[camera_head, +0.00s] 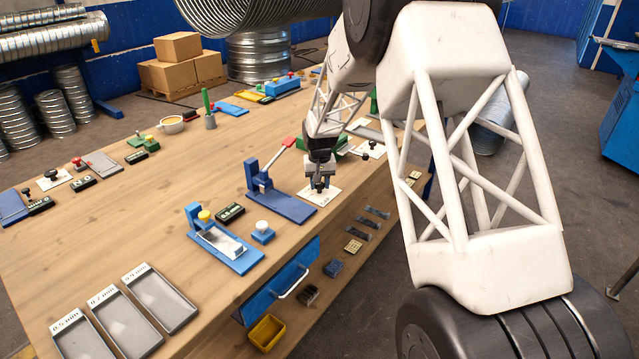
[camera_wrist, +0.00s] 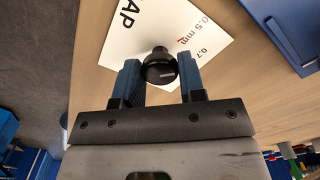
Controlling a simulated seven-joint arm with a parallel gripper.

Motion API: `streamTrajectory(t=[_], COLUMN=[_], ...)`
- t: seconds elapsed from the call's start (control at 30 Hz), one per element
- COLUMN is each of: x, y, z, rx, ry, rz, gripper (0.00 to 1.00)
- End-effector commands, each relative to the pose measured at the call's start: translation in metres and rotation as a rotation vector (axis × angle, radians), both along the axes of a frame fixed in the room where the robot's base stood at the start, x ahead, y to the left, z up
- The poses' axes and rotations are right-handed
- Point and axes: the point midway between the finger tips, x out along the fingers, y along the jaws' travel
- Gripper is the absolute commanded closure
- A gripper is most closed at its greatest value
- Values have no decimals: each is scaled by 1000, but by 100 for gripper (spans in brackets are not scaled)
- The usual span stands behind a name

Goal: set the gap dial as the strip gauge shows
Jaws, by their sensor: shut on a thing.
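The gap dial is a black knob (camera_wrist: 158,66) on a white plate (camera_wrist: 115,42) printed "AP", "0.5 mm" and "0.7". A small red mark shows by the 0.5 mm print. In the head view the plate (camera_head: 313,198) lies near the table's front edge. My gripper (camera_wrist: 160,70) is shut on the knob, with a blue finger on each side of it. The gripper also shows in the head view (camera_head: 320,185). The likely strip gauge is a blue fixture (camera_head: 238,262) with a yellow knob and a pale metal piece. A black display (camera_head: 230,213) stands beside it, its reading too small to be sure of.
A blue press (camera_head: 283,207) with a red-tipped lever stands just left of my gripper. A blue block with a white button (camera_head: 262,232) is nearer. Three labelled trays (camera_head: 162,297) lie at the front left. The table's middle left is clear.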

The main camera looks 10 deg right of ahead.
Motion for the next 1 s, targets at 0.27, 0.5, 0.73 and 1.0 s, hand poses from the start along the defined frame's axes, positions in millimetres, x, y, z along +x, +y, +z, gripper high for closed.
streamTrajectory(t=[0.27, 0.5, 0.73, 1.0], x=[1, 1, 1, 1], y=[0, 0, 0, 0], z=[2, 2, 2, 2], rx=[0, -1, -1, -1], ry=[-4, -3, -4, -4], rz=[239, 378, 434, 441], gripper=[87, 87, 87, 87])
